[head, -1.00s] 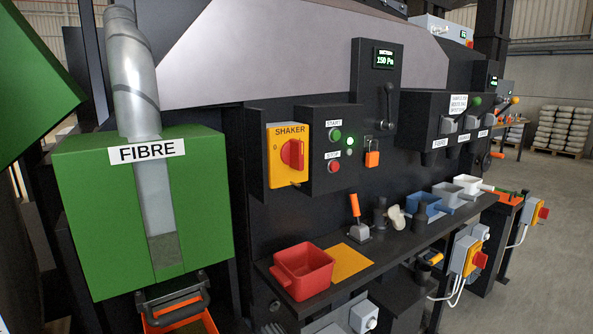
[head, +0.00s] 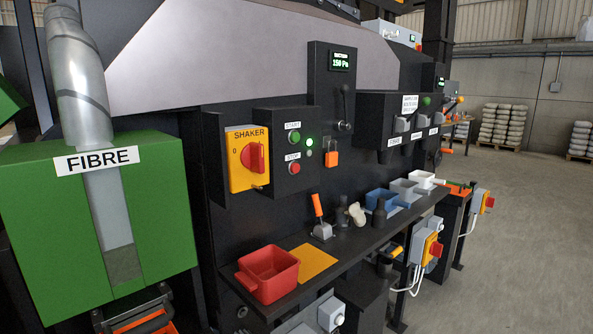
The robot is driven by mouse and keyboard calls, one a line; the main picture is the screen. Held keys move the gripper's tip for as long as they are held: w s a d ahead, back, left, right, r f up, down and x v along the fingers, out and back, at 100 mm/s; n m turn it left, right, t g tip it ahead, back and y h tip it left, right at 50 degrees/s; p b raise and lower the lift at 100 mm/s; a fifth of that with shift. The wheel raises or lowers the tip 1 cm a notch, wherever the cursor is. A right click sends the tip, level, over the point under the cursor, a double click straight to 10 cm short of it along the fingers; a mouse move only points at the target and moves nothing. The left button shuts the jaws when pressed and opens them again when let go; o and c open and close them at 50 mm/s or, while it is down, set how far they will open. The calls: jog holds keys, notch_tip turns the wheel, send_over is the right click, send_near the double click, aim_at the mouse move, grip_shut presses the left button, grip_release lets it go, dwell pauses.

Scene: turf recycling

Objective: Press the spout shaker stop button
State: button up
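The red STOP button (head: 294,168) sits on a black control box (head: 273,178) at the middle of the head view. The green START button (head: 294,137) is above it, and a green lamp (head: 310,142) glows to their right. Left of the buttons is a yellow SHAKER switch plate (head: 241,183) with a red rotary knob (head: 254,157). Nothing covers the stop button. My gripper is not in view.
A green FIBRE box (head: 160,215) with a metal pipe stands at the left. Below the controls a dark shelf (head: 340,249) juts out, holding a red bin (head: 268,275), an orange-handled lever (head: 319,212) and several small trays. Open concrete floor (head: 510,250) lies at the right.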

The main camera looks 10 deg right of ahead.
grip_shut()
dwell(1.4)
